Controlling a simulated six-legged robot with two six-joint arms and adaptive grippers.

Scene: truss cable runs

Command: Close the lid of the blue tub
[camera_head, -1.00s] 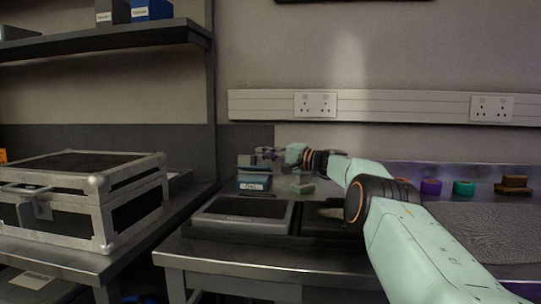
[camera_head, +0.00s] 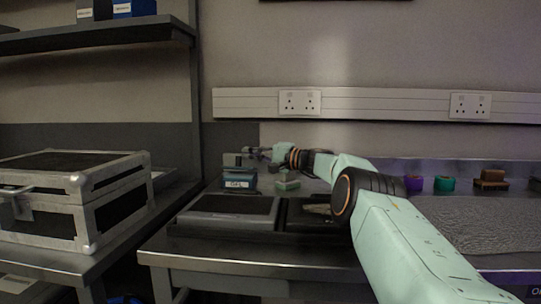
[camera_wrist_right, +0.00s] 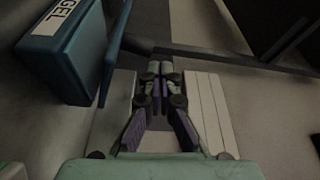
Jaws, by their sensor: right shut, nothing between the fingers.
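The blue tub (camera_head: 240,180) with a white GEL label stands at the back of the bench, left of my right arm. In the right wrist view the tub (camera_wrist_right: 62,58) is at the upper left. Its lid (camera_wrist_right: 116,50) stands open as a thin blue panel, apart from the tub's body at its free side. My right gripper (camera_head: 256,153) is just above and beside the tub. In the right wrist view its fingers (camera_wrist_right: 160,72) are shut and empty, to the right of the lid; I cannot tell whether they touch it. My left gripper is out of view.
A pale green block (camera_head: 287,180) sits right of the tub. A dark grey case (camera_head: 228,212) lies in front of it. Purple (camera_head: 413,183) and green (camera_head: 444,183) rolls and a brown brush (camera_head: 491,180) stand at the back right. A silver-edged case (camera_head: 75,195) is on the left bench.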

